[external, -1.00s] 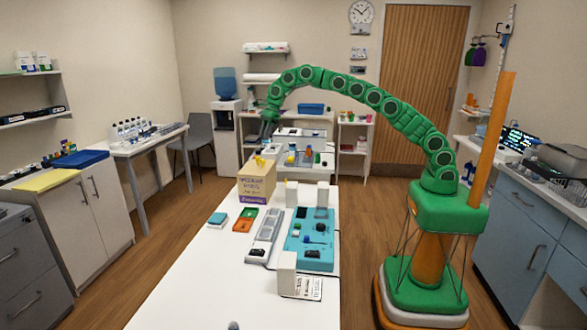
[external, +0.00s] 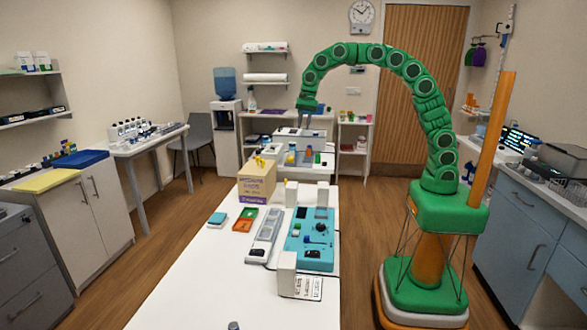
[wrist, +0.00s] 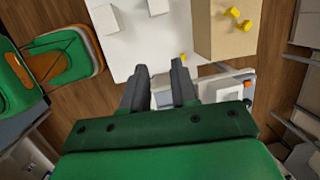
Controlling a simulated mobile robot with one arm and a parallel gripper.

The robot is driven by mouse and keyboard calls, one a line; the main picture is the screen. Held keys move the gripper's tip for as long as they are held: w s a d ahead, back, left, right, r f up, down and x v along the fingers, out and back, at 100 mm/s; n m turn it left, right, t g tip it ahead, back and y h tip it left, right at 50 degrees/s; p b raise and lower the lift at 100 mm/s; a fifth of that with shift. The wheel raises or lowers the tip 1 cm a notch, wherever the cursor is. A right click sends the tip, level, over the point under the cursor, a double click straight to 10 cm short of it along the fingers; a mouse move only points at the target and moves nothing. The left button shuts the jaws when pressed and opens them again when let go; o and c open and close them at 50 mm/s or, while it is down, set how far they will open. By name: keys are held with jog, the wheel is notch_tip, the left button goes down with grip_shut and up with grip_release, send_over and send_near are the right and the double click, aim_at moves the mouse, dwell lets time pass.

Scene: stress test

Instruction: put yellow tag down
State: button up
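In the external view my gripper (external: 304,118) hangs pointing down, above the far end of the scene. A small yellow piece (wrist: 182,57) shows just beyond the right fingertip in the wrist view, at the end of the white table (wrist: 140,45). I cannot tell if it is a tag. More small yellow pieces (wrist: 239,18) lie on top of the cardboard box; they also show in the external view (external: 260,161).
The cardboard box (external: 256,183) stands on the long white table (external: 200,285). White blocks (wrist: 105,18), a teal panel (external: 309,243) and a grey strip (external: 264,235) share the table. A bench with bottles (external: 308,146) stands beyond. The table's near left part is mostly clear.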

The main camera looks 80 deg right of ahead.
jog(key=s+d+f+n+g, duration=0.1)
jog(key=s+n, duration=0.5)
jog(key=s, duration=1)
jog(key=s+d+f+n+g+h, duration=0.1)
jog(key=s+f+n, duration=0.2)
jog(key=s, duration=1.3)
jog(key=s+f+n+g+h, duration=0.1)
jog(key=s+f+n, duration=0.1)
jog(key=s+n, duration=0.7)
jog(key=s, duration=0.7)
jog(key=shift+d+f, duration=0.4)
jog(key=shift+a, duration=0.1)
